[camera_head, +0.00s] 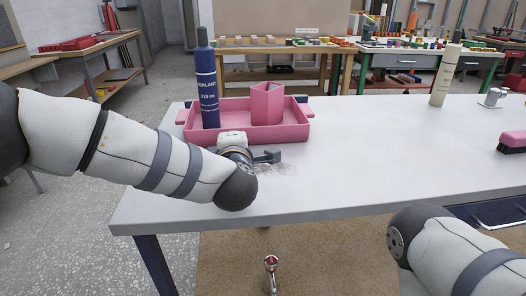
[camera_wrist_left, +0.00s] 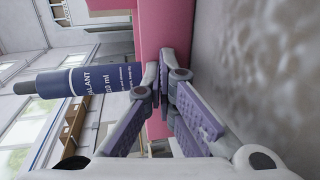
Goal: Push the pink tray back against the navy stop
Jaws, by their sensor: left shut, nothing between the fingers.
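The pink tray (camera_head: 290,133) lies on the white bench, with side handles and low walls. It holds a blue sealant bottle (camera_head: 207,85), upright, and a pink block-like holder (camera_head: 267,104). My left gripper (camera_head: 268,157) is in front of the tray's near wall, partly hidden by my wrist. In the left wrist view its fingers (camera_wrist_left: 166,68) are shut and empty, close beside the pink tray wall (camera_wrist_left: 168,25); I cannot tell whether they touch it. The navy stop is not clear; small dark pieces (camera_head: 301,99) show behind the tray. My right gripper is out of view.
A cream bottle (camera_head: 445,75) stands at the bench's back right. A metal item (camera_head: 492,97) and a pink-and-dark brush (camera_head: 512,142) lie at the right. The middle of the bench is clear. Its front edge runs below my left arm.

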